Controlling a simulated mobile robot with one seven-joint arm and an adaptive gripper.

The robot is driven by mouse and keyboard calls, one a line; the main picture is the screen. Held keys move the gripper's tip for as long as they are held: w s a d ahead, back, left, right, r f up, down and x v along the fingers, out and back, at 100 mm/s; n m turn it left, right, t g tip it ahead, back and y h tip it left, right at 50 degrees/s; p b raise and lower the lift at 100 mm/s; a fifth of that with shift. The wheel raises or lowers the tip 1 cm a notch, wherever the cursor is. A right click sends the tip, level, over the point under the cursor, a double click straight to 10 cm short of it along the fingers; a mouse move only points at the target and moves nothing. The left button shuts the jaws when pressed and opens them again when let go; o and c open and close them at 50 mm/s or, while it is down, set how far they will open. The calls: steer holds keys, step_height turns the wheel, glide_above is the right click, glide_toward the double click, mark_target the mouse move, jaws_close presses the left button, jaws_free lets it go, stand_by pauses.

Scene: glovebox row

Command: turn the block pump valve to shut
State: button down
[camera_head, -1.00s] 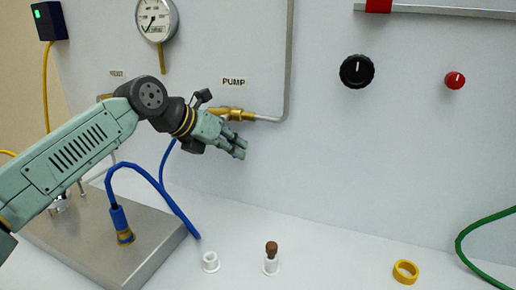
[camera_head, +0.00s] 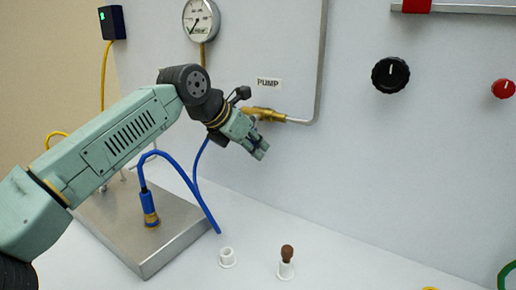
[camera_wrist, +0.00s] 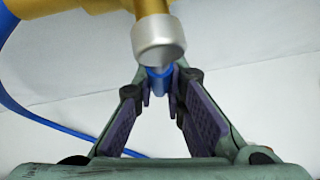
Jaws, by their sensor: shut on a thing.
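The pump valve is a brass fitting (camera_head: 266,113) on the grey panel, under the PUMP label (camera_head: 268,84). In the wrist view its brass body (camera_wrist: 75,15) fills the top left, with a silver round end (camera_wrist: 158,42). My gripper (camera_head: 260,150) is right at the valve, below and in front of it. In the wrist view my gripper (camera_wrist: 160,92) is shut on a small blue piece (camera_wrist: 159,75), apparently the valve's handle, just below the silver end. The fingertips and valve body hide most of that handle, so its angle cannot be told.
A metal block (camera_head: 130,232) with a blue hose (camera_head: 208,205) and connector (camera_head: 150,208) stands below my arm. A white ring (camera_head: 227,256) and a brown-topped white holder (camera_head: 286,262) stand on the bench. A gauge (camera_head: 200,18) and black knob (camera_head: 390,75) are on the panel.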

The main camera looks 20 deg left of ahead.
steer(key=shift+f, duration=0.1)
steer(key=c, duration=1.6)
jaws_free()
steer(key=shift+c, duration=0.2)
steer(key=v, duration=1.2)
steer(key=shift+s+a, duration=0.1)
